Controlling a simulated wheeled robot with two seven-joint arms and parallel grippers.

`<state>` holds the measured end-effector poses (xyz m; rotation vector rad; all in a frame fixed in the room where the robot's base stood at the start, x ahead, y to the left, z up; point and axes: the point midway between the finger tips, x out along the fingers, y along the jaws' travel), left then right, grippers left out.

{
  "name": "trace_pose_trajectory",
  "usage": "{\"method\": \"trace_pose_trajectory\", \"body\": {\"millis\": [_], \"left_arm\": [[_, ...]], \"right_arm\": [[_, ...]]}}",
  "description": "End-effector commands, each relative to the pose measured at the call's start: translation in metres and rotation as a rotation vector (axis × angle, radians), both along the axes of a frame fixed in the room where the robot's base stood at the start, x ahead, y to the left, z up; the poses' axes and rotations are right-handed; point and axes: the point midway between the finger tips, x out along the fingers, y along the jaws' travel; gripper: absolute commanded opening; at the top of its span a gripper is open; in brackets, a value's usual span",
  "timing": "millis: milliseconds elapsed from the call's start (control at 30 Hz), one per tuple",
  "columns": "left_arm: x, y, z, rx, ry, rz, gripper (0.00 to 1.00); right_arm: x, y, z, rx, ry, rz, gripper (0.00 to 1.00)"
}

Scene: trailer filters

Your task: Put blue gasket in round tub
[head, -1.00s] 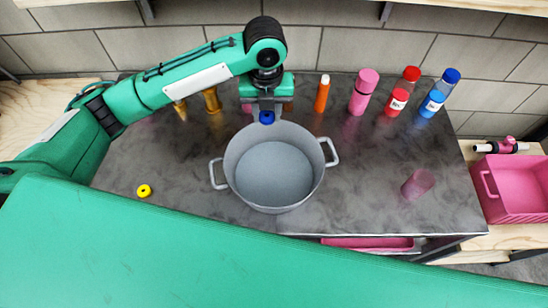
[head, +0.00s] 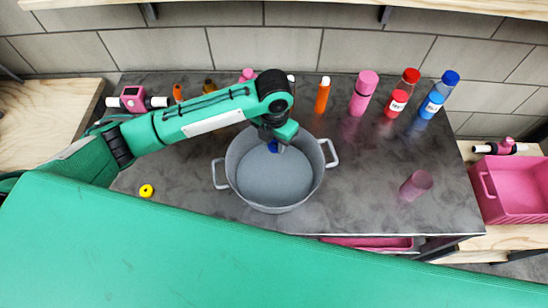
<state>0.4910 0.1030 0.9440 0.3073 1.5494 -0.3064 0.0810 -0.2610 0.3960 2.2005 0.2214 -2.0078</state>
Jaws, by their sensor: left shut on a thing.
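The round tub (head: 272,180) is a grey pot with two side handles in the middle of the dark table. My left gripper (head: 276,146) is over the back part of the tub's opening, reaching in from the left. It is shut on the blue gasket (head: 272,147), of which only a small part shows beneath the gripper. I cannot tell how far the gasket is above the tub's floor. My right gripper is not in view.
A yellow ring (head: 146,191) lies left of the tub. An orange bottle (head: 323,95), a pink bottle (head: 363,92), a red bottle (head: 402,93) and a blue bottle (head: 438,94) stand behind right. A pink cup (head: 416,184) and a pink bin (head: 513,188) are at right.

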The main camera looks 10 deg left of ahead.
Motion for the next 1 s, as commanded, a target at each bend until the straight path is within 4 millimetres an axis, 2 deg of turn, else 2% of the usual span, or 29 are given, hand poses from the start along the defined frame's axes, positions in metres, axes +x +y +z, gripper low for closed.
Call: {"method": "trace_pose_trajectory", "body": {"millis": [100,200,467,700,1000], "left_arm": [[-0.001,0.000,-0.029,0.001,0.005,0.002,0.13],[-0.001,0.000,-0.047,0.000,0.003,0.001,0.13],[0.000,0.000,-0.068,-0.001,0.001,0.001,0.13],[-0.001,0.000,-0.102,0.001,0.002,0.001,0.13],[0.000,0.000,-0.106,0.000,-0.001,0.000,0.13]], "right_arm": [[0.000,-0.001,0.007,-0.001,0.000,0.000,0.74],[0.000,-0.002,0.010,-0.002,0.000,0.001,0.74],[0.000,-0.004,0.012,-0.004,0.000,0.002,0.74],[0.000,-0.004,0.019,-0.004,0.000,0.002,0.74],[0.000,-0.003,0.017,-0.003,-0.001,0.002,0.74]]}}
